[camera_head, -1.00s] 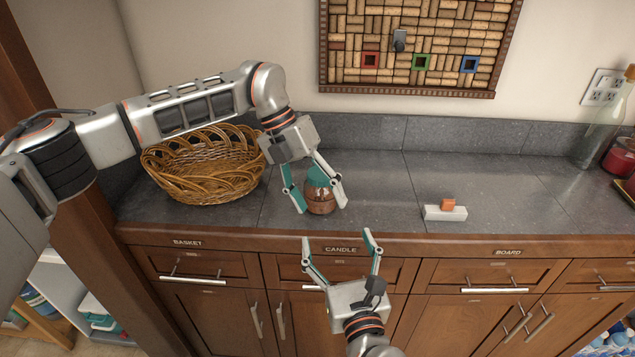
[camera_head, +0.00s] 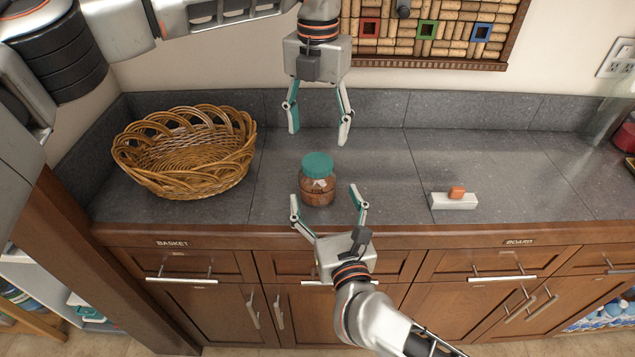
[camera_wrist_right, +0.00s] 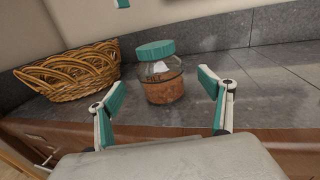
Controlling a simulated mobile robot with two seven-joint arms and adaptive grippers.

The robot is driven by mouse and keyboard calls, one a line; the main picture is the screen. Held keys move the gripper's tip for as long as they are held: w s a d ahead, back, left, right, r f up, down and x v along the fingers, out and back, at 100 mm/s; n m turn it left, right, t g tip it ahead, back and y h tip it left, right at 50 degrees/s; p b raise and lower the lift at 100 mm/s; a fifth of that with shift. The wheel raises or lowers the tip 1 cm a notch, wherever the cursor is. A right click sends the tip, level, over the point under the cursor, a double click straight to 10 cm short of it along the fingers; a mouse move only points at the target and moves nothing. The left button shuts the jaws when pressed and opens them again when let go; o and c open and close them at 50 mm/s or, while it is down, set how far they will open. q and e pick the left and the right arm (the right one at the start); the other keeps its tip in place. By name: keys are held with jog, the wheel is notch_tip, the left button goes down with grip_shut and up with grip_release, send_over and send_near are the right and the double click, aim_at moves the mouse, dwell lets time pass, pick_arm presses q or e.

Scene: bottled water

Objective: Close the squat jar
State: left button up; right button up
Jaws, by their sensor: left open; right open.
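The squat jar (camera_head: 318,190) stands upright on the grey counter, with brown contents and a pale label. Its teal lid (camera_head: 317,165) sits on top; I cannot tell whether it is screwed tight. In the right wrist view the jar (camera_wrist_right: 164,88) stands beyond and between my fingers, with the lid (camera_wrist_right: 155,50) looking slightly tilted on it. My left gripper (camera_head: 318,137) is open and empty, pointing down above and behind the jar. My right gripper (camera_head: 329,207) is open at the counter's front edge, its fingertips near the jar's lower front, not closed on it.
A wicker basket (camera_head: 187,153) stands to the left of the jar. A white block with an orange piece (camera_head: 454,199) lies to the right. A cork board (camera_head: 440,32) hangs on the wall behind. The counter between jar and white block is clear.

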aim_at(318, 179)
jog(key=shift+x, duration=3.2)
grip_shut()
pick_arm(q)
jog(key=n, duration=0.9)
jog(key=shift+n, duration=0.3)
jog(key=n, duration=0.8)
jog(key=shift+f, duration=0.1)
